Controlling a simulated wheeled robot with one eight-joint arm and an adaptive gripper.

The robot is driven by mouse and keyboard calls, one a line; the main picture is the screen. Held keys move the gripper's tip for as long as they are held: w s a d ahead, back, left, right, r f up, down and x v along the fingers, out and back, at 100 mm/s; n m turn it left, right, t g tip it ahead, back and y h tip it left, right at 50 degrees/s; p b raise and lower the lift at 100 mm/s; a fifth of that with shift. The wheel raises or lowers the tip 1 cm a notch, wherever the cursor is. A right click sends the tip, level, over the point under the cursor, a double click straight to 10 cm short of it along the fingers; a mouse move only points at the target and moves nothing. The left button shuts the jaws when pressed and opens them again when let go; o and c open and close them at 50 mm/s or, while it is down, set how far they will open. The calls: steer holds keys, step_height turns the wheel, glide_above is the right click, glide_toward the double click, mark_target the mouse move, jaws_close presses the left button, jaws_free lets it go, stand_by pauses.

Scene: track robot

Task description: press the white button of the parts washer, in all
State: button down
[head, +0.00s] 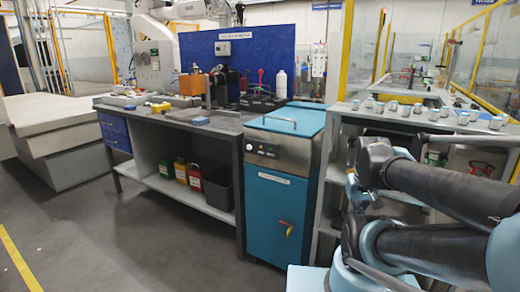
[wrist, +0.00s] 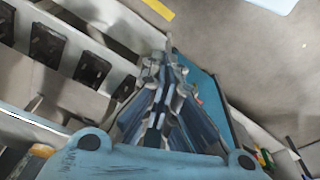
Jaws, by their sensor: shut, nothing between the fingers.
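The parts washer (head: 283,190) is a teal cabinet with a lid, right of the workbench in the head view. A red and yellow handle (head: 286,228) is on the door. In the wrist view, part of the teal washer (wrist: 212,90) shows behind my gripper (wrist: 169,45), which is shut and empty. The button cannot be made out there. In the head view my folded arm is at the right, apart from the panel.
A grey rack (head: 338,172) stands right of the washer, close to my arm. The floor (head: 150,240) in front is clear.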

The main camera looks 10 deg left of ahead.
steer(key=shift+d, duration=0.1)
steer(key=w+a+r+t+h, duration=0.1)
steer(key=w+a+r+h, duration=0.15)
steer(key=w+r, duration=0.55)
steer(key=w+a+n+t, duration=0.1)
steer(key=w+a+t, duration=0.1)
steer(key=w+a, duration=0.95)
steer(key=w+a+f+n+t+y, duration=0.1)
steer(key=w+a+t, duration=0.1)
steer(key=a, duration=1.4)
steer(key=w+a+f+t, duration=0.1)
steer(key=w+a+t, duration=0.1)
steer(key=a, duration=1.4)
steer(key=shift+w+f+n+y, duration=0.2)
steer(key=shift+w+n+y, duration=0.2)
steer(key=shift+w, duration=0.25)
steer(key=shift+w, duration=0.15)
